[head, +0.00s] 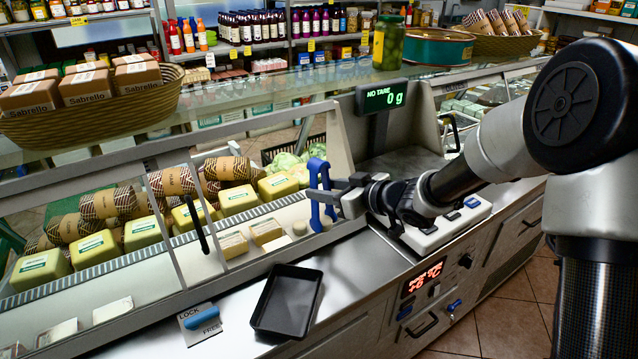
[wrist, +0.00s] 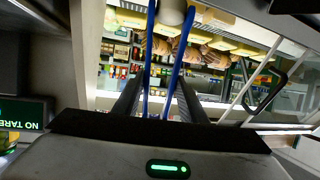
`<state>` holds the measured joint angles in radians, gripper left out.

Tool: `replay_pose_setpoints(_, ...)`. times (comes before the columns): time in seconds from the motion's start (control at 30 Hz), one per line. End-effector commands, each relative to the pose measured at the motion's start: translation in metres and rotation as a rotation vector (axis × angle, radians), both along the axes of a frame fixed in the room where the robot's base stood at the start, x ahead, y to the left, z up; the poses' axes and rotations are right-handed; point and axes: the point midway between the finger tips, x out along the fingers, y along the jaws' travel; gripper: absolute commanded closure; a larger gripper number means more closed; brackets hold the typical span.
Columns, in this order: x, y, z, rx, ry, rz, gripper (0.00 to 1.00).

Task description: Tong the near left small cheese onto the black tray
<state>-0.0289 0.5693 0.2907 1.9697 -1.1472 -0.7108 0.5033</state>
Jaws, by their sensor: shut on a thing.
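My gripper (head: 338,192) is shut on the blue tongs (head: 318,178), which hang upright over the front of the cheese case. In the wrist view the blue tongs (wrist: 151,50) run between my gripper's fingers (wrist: 158,98). A pale round small cheese (wrist: 172,12) shows by their far ends; I cannot tell if they touch it. In the head view one small cheese (head: 299,228) sits just left of the tongs, and another (head: 327,220) shows between or behind their legs. The black tray (head: 287,301) lies empty on the steel counter, below and left of the tongs.
Case uprights (head: 191,225) and a glass top with a basket (head: 95,122) stand left. Pale blocks (head: 266,232) lie left of the small cheeses. A scale display (head: 383,97) stands behind my gripper. A lock lever (head: 201,317) is left of the tray.

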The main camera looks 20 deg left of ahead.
Motion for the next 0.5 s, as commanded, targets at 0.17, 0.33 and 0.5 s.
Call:
replay_pose_setpoints(0.17,-0.012,-0.014,0.004,0.001,-0.001,-0.001,0.87)
replay_pose_setpoints(0.33,-0.023,-0.027,0.006,0.0,0.0,0.0,0.87)
replay_pose_setpoints(0.5,-0.033,-0.04,0.009,0.001,-0.001,-0.001,0.87)
